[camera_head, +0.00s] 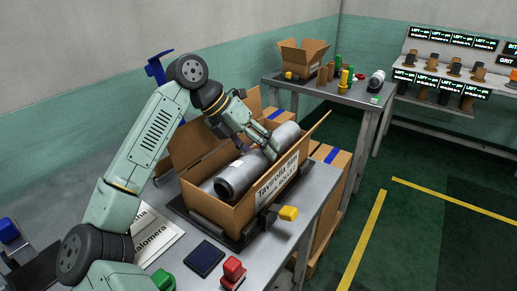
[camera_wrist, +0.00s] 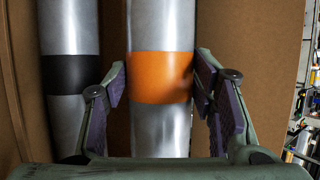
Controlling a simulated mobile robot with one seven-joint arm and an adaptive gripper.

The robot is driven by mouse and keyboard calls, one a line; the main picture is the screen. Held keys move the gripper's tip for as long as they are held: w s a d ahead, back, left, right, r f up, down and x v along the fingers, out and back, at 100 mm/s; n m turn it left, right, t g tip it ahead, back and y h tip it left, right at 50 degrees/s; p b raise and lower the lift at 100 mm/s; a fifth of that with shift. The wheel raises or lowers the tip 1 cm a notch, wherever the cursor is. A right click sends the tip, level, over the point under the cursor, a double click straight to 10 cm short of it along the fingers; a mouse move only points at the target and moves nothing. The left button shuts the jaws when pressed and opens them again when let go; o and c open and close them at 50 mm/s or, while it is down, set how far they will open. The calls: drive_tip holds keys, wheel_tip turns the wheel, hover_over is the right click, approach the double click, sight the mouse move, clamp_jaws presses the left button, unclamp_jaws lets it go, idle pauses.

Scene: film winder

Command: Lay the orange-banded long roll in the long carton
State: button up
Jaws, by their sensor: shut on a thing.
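The orange-banded long roll (camera_wrist: 162,78) is silver-grey with an orange band and lies between my finger pads in the wrist view. In the head view this roll (camera_head: 236,177) lies lengthwise inside the walls of the open long carton (camera_head: 222,212); my fingers hide its band. My gripper (camera_head: 262,146) reaches down into the carton from above and is shut on the roll at the band; it also shows in the wrist view (camera_wrist: 160,95). I cannot tell whether the roll touches the carton floor.
A black-banded roll (camera_wrist: 69,75) lies beside the held roll, to its left in the wrist view. The carton's flaps stand open around it. A yellow-topped part (camera_head: 288,213) and a red one (camera_head: 232,270) are near the table's front. A smaller carton (camera_head: 301,57) stands on the back table.

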drive_tip(key=shift+f, duration=0.1)
drive_tip(key=shift+f+b, duration=0.5)
drive_tip(key=shift+f, duration=0.1)
drive_tip(key=o, duration=1.7)
drive_tip(key=shift+f, duration=0.1)
drive_tip(key=shift+c, duration=1.3)
